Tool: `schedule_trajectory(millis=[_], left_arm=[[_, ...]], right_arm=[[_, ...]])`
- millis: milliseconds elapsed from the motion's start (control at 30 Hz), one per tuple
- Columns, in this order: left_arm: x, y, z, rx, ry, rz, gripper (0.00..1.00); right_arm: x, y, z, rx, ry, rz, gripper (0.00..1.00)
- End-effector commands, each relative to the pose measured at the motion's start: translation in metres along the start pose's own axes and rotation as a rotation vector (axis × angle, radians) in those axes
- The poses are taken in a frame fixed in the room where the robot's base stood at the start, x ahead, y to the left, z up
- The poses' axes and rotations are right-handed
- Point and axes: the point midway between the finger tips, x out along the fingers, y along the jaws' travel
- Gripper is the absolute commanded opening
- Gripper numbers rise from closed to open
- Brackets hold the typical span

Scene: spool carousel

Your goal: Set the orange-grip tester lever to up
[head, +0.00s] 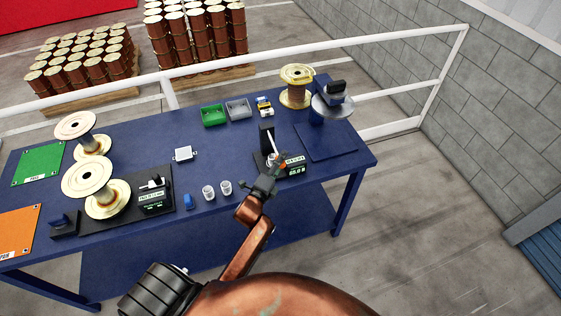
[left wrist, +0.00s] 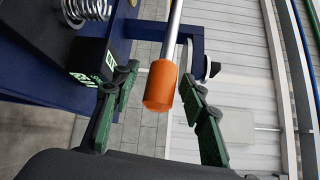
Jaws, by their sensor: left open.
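The orange grip (left wrist: 162,86) is a short cylinder on the end of a bare metal rod (left wrist: 174,30) in the left wrist view. In the head view the grip is a tiny orange spot, partly hidden by my left gripper (head: 268,180), at the black tester (head: 296,171) with a lit display. My left gripper is open; its green fingers (left wrist: 160,80) stand on either side of the grip, with visible gaps. The lever's exact angle is hard to tell. My right gripper is not in view.
On the blue table (head: 228,160), two small white cups (head: 226,187) and a blue piece (head: 188,201) stand left of my gripper. Another tester (head: 155,197) and large spools (head: 87,176) are further left. A spool (head: 296,88) stands at the back right.

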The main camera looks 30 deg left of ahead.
Motion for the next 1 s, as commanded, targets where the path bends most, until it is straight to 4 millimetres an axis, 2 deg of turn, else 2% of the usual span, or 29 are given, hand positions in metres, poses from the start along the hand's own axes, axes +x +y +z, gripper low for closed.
schedule_trajectory(millis=[67,667,1000], left_arm=[[-0.0002,0.0,0.0001,0.0,0.0,0.0,0.4],[-0.0005,0.0001,0.0003,0.0,0.0,0.0,0.0],[-0.0005,0.0004,0.0002,0.0,0.0,0.001,0.0]], right_arm=[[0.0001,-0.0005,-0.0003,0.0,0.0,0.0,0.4],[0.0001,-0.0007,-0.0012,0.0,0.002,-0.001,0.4],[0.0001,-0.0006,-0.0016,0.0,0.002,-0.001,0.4]])
